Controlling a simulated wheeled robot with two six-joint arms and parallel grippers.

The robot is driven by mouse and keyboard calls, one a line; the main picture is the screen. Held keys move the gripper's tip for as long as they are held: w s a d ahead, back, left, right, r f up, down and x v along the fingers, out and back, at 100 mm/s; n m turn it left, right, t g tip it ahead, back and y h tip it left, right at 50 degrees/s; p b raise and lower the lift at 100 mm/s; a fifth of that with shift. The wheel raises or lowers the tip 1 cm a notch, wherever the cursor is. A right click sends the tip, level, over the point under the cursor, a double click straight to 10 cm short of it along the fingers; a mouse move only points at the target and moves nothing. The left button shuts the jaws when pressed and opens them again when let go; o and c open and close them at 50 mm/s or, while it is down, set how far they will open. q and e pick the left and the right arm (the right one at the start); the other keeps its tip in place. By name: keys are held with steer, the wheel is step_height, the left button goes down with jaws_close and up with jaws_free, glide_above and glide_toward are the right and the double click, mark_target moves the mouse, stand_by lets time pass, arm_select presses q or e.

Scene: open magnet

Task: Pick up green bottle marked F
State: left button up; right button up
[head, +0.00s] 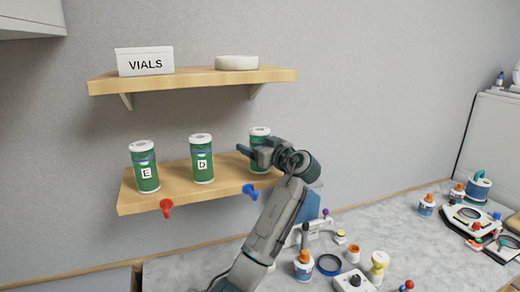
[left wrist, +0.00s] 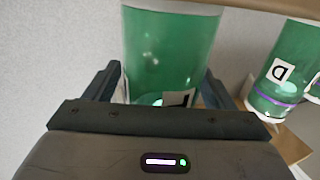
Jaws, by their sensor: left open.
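Three green bottles with white lids stand on the lower wooden shelf. The rightmost bottle (head: 260,134) is partly hidden behind my left gripper (head: 252,153), so its label does not show in the head view. In the left wrist view a green bottle (left wrist: 172,50) stands between the two open fingers of my left gripper (left wrist: 162,88). Only the edge of its white label (left wrist: 179,99) shows, and the letter cannot be read. The bottle marked D (head: 201,164) is left of it; it also shows in the wrist view (left wrist: 283,70). My right gripper is not in view.
The bottle marked E (head: 145,172) stands at the left of the lower shelf (head: 175,198). Red (head: 166,207) and blue (head: 250,190) hooks stick out from its front edge. The upper shelf (head: 195,79) holds a VIALS box (head: 145,62) and a white round dish (head: 236,63). The counter below is cluttered.

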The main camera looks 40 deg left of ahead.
arm_select(q)
steer(key=shift+r, duration=0.1)
steer(key=c, duration=1.3)
